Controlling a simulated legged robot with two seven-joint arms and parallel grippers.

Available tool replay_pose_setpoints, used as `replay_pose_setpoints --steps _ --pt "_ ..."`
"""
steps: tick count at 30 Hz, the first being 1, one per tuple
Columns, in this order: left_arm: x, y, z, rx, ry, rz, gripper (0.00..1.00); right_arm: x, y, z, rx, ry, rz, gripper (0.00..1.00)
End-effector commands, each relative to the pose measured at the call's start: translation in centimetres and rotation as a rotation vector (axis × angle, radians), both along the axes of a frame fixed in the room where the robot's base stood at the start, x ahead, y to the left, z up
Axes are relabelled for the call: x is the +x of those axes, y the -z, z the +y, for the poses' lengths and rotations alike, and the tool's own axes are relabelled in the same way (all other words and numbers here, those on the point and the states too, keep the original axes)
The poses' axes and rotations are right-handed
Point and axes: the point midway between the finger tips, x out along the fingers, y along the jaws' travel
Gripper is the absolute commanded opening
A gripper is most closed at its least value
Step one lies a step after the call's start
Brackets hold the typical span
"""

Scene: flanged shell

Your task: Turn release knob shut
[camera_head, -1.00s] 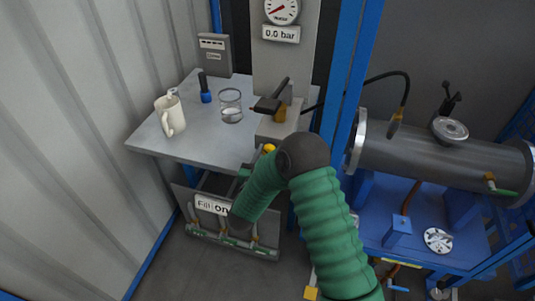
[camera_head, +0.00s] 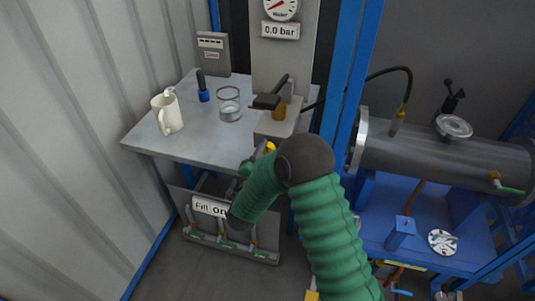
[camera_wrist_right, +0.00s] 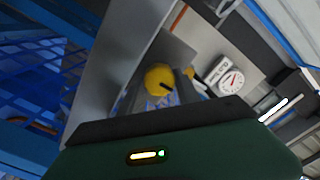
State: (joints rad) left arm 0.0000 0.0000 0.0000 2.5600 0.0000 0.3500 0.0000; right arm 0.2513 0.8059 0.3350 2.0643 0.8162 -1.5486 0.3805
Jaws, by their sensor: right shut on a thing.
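The yellow release knob (camera_wrist_right: 159,78) shows in the right wrist view, with a dark mark on its face. In the head view only a small yellow part of it (camera_head: 270,147) shows below the grey valve block, beside my arm. My right gripper (camera_wrist_right: 163,88) is shut on the knob, with grey fingers at its sides. In the head view my right gripper (camera_head: 262,150) is largely hidden behind my green arm. My left gripper is in no view.
A grey bench (camera_head: 190,148) carries a white mug (camera_head: 166,112), a glass (camera_head: 229,104) and a blue-and-black item (camera_head: 203,90). A gauge (camera_head: 281,8) stands above a "0.0 bar" label. A blue post (camera_head: 350,80) and grey cylinder (camera_head: 430,160) stand right.

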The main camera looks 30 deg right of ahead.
Motion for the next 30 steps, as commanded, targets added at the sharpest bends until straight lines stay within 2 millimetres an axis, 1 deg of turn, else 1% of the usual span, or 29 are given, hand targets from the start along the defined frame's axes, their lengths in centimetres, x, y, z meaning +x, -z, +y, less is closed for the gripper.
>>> replay_pose_setpoints --steps 1,18,19,23,30 --pt "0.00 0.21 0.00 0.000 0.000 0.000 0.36 -0.13 0.40 0.06 0.011 0.000 -0.001 0.00" --pt "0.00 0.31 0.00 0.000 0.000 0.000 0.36 -0.19 0.46 0.04 0.033 0.001 -0.022 0.00" --pt "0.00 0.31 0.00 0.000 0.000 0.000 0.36 -0.19 0.46 0.04 0.033 0.001 -0.022 0.42" --pt "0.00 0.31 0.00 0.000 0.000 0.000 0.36 -0.17 0.42 0.03 0.032 0.002 -0.022 0.60" --pt "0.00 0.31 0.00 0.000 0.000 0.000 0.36 -0.15 0.48 -0.02 0.032 0.002 -0.022 0.60"
